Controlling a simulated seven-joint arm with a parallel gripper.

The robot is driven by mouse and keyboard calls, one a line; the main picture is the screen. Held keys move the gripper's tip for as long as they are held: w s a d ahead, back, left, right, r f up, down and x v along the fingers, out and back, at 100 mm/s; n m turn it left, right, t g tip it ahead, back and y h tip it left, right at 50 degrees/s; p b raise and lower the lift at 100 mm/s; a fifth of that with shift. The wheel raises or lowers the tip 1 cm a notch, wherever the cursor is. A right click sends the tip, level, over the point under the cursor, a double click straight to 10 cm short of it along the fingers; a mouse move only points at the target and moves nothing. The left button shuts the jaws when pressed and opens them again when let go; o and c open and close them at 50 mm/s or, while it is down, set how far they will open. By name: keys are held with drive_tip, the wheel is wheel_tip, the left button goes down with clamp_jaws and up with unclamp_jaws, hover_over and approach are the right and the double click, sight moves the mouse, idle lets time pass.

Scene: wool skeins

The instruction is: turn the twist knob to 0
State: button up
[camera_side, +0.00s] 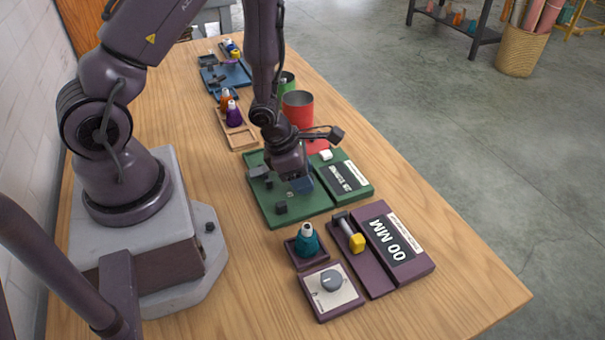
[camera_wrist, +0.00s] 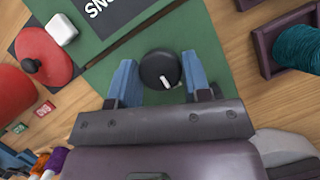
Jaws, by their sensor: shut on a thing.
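A round black knob (camera_wrist: 159,71) with a white pointer mark stands on the green board (camera_wrist: 205,40). In the wrist view it sits between the two blue fingers of my gripper (camera_wrist: 158,64), which is shut on it. The pointer slants toward the lower right of that view. In the side view my gripper (camera_side: 302,184) is low over the green board (camera_side: 305,207), and its hand and fingers hide the knob. A dark panel (camera_side: 343,177) with white lettering lies on the board's right part; its text is too small to read surely.
A second, grey knob (camera_side: 331,280) sits on a pale plate in a purple frame nearer the camera. Beside it are a teal skein (camera_side: 307,241) in a tray and a purple board (camera_side: 372,280) reading "00 MM". Red (camera_side: 298,108) and green containers stand behind. Bare table lies to the front right.

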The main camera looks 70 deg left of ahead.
drive_tip(key=o, duration=0.9)
drive_tip(key=shift+v, duration=3.8)
